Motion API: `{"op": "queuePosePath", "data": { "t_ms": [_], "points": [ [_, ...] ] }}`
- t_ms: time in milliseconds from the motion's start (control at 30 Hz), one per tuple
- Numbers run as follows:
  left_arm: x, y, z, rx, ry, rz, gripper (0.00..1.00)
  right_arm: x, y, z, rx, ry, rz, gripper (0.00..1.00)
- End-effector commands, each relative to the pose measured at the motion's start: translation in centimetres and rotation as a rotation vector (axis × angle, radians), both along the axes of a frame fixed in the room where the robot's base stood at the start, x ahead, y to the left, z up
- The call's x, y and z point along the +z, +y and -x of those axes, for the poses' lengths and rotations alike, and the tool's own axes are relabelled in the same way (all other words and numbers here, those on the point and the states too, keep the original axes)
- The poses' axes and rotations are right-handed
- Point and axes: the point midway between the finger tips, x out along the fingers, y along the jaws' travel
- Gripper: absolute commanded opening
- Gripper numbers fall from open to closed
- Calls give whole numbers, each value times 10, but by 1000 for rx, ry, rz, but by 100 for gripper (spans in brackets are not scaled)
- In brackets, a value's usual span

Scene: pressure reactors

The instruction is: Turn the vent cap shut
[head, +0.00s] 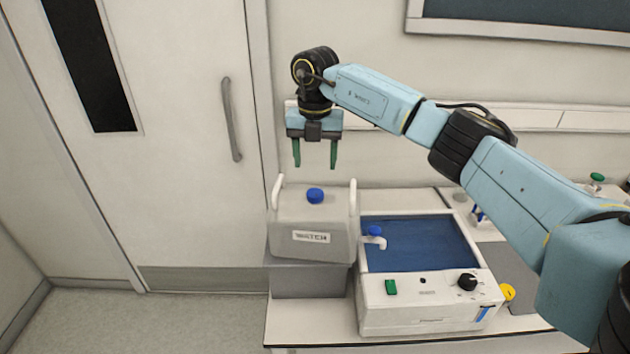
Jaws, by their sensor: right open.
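A pale grey container (312,251) labelled "WATER" stands upright with two white side handles. A round blue cap (315,195), which looks like the vent cap, sits on its top; how tightly it is screwed cannot be told. A white spigot with a blue knob (375,231) sticks out at the container's right side, over the edge of the blue bath. My right gripper (315,165) points down with its two green fingers apart and empty. It is above the blue cap and not touching it. My left gripper is not in view.
The container stands on a grey block (308,282) at the bench's left end. A white bath unit (425,302) with a blue basin, green switch and black dial is to its right. A yellow round item (508,292) lies beside it. A door (190,130) is at left.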

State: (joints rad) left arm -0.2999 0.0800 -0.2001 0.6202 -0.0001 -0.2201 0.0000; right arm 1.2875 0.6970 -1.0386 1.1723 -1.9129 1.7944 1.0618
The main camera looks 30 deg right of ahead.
Motion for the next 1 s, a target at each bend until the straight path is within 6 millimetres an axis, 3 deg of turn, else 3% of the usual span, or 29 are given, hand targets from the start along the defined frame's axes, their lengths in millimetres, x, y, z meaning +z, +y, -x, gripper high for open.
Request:
{"op": "queuePosePath", "data": {
  "t_ms": [100, 333, 767, 867, 1000],
  "points": [
    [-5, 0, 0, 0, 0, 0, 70, 23, 0, 0, 0, -2, -1, 60],
    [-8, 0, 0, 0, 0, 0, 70, 47, 0, 0, 0, 0, 0, 60],
    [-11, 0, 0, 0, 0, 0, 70, 48, 0, 0, 23, 1, -1, 59],
    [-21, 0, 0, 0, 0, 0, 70, 46, 0, -1, 124, -1, -1, 59],
    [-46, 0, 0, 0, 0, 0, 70, 42, 0, -3, 401, -1, 1, 59]
  ]
}}
